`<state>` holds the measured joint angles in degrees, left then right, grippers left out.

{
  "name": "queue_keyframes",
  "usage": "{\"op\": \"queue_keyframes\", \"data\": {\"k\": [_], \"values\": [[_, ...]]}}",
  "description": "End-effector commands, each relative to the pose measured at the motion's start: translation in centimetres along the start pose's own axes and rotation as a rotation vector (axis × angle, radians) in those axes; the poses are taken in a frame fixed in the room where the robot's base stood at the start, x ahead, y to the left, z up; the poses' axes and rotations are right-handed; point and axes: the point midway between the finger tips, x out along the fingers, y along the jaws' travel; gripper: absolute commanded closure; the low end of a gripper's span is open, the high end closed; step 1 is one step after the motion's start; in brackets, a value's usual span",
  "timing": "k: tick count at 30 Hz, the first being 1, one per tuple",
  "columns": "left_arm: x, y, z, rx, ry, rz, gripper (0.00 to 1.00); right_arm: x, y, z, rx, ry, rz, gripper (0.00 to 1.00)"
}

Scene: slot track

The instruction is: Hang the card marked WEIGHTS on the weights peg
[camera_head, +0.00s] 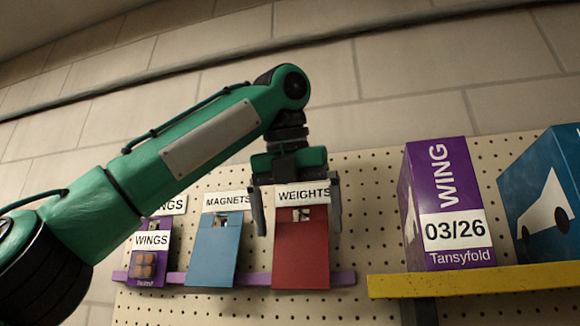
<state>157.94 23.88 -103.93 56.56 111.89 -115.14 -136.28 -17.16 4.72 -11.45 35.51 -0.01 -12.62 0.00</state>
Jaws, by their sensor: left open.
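A red card (301,250) with a white header reading WEIGHTS (303,194) stands upright at the middle of the pegboard, its lower end at a purple rail (345,279). A small cut-out shows just below the header. My left gripper (297,216) is open and points down, with one finger beside each edge of the card's upper part. A gap shows on both sides, and the fingers do not appear to touch it. The weights peg cannot be made out. I cannot tell whether the card hangs or rests on the rail. My right gripper is not in view.
A blue card under a MAGNETS header (212,250) and a purple WINGS card (150,268) are to the left. My left arm partly covers a further WINGS label. A purple WING box (427,190) and blue box (545,190) stand on a yellow shelf (470,281) at right.

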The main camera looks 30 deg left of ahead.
Motion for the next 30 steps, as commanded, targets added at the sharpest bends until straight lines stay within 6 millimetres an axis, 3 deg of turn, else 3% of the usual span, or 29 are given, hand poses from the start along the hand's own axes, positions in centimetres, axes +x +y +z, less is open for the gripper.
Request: {"op": "queue_keyframes", "data": {"k": [5, 12, 30], "values": [[-3.5, -0.1, -0.2, -0.003, -0.008, 0.001, 0.00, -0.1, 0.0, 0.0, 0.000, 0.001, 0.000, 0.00], [-6.2, 0.0, -0.4, -0.002, -0.007, 0.001, 0.00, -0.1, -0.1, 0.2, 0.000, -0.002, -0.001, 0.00], [-8.7, -0.1, -0.5, 0.002, -0.006, -0.002, 0.00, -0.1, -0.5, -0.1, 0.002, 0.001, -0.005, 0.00]]}}
